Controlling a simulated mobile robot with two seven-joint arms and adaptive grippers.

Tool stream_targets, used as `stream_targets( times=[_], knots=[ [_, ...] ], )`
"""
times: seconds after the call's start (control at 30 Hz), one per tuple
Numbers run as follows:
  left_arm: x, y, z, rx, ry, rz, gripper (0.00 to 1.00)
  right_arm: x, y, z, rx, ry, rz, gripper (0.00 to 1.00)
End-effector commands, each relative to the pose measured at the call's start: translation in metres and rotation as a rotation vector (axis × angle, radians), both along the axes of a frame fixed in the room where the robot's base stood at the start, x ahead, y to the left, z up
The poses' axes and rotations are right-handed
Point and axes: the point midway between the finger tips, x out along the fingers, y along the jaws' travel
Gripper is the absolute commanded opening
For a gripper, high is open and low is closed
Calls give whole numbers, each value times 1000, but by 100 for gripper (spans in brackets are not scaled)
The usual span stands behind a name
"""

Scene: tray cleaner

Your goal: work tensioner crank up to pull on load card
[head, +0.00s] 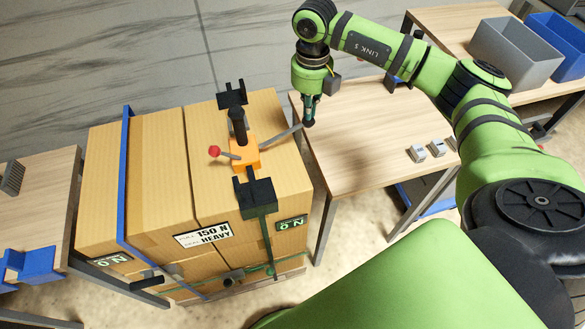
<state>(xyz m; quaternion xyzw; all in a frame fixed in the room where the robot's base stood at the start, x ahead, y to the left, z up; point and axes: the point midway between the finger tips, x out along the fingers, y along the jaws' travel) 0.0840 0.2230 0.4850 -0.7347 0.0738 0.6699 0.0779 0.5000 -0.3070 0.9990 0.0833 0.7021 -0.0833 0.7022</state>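The tensioner (244,153) has an orange body and sits on top of the strapped cardboard boxes. Its grey crank (282,136) reaches out to the right and slightly up. A short lever with a red knob (215,151) points left. The load card (204,235) on the front reads 150 N, HEAVY. A green-on-black readout (291,223) shows 0 N. My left gripper is out of view.
A blue strap (121,190) crosses the left box, with another 0 N readout (111,260) below. A wooden table (370,130) at right holds small grey pieces (437,148). Grey (515,52) and blue (560,45) bins stand at upper right. Another table (45,200) is left.

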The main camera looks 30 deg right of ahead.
Motion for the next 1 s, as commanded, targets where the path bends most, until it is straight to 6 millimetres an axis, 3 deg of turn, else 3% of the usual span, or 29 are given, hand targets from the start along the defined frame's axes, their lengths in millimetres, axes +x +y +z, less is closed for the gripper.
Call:
stream_targets(
  times=[1.0],
  knots=[
    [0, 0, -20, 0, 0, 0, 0, -3, -7, -24, 1, 1, 1, 0]
  ],
)
